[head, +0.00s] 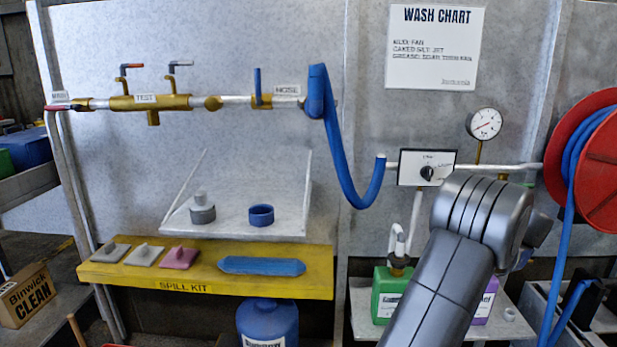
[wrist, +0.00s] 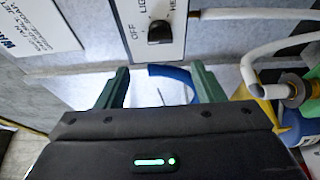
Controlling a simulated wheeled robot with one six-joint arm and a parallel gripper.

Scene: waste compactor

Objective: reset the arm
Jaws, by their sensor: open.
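My arm rises from the bottom right of the head view, its grey links bent at a rounded joint in front of the wall. My gripper is hidden behind the arm there. In the wrist view my gripper (wrist: 160,80) is open, its two green fingers spread wide with nothing held between them. A selector box (wrist: 160,35) with a black knob is just beyond the fingertips in that view. The same box (head: 410,163) is on the wall to the upper left of my arm's bent joint in the head view.
A blue hose (head: 345,160) hangs from the pipe to the left of my arm. A pressure gauge (head: 484,124) and red hose reel (head: 585,165) are above and to the right. A green jug (head: 387,297) stands close left of my arm. A yellow spill-kit shelf (head: 215,284) juts out at left.

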